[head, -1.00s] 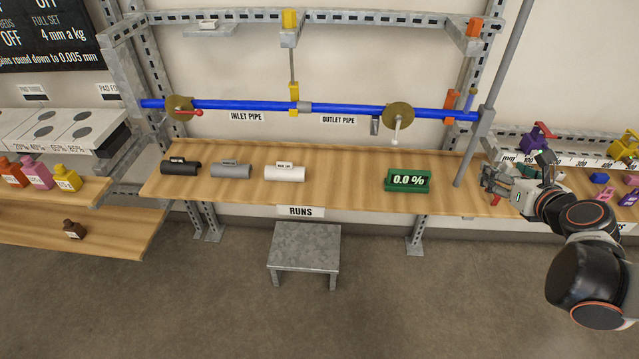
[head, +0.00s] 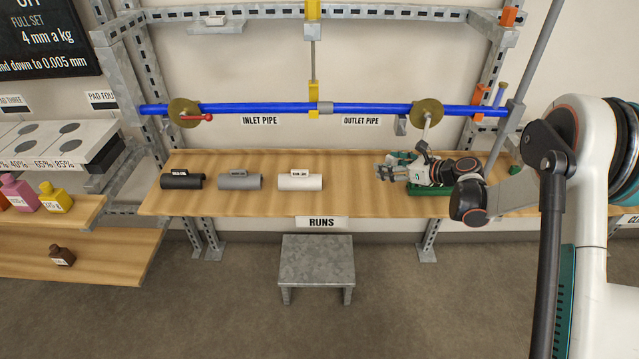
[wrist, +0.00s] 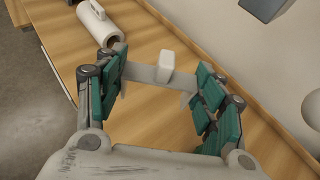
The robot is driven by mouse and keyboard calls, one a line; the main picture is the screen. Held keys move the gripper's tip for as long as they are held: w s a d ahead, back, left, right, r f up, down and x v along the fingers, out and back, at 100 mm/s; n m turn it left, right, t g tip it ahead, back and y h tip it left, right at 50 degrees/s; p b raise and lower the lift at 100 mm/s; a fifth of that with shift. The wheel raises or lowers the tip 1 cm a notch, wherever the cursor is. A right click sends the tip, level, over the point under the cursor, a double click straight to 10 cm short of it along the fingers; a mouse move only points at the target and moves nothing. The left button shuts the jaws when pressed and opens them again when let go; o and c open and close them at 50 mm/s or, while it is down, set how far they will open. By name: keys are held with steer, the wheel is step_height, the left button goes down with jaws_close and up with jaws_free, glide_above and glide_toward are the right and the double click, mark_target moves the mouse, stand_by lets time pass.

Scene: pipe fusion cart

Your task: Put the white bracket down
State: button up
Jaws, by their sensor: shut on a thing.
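The white bracket (wrist: 166,65) is in the wrist view, held between the teal-padded fingers of my gripper (wrist: 163,85). Its raised tab points up and a flat plate spans from finger to finger. In the head view my gripper (head: 386,170) is over the right part of the wooden shelf (head: 352,198); the bracket is too small to make out there. Wooden surface lies below the bracket in the wrist view; I cannot tell if they touch.
The blue pipe (head: 260,107) runs above. Bare shelf lies right of the white half-pipe.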

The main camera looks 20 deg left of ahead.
steer(key=shift+a+f, duration=0.25)
steer(key=shift+f, duration=0.15)
step_height(320, 180, down, 9)
steer(key=b, duration=0.4)
steer(key=shift+f, duration=0.2)
steer(key=shift+f, duration=0.15)
steer(key=o, duration=0.8)
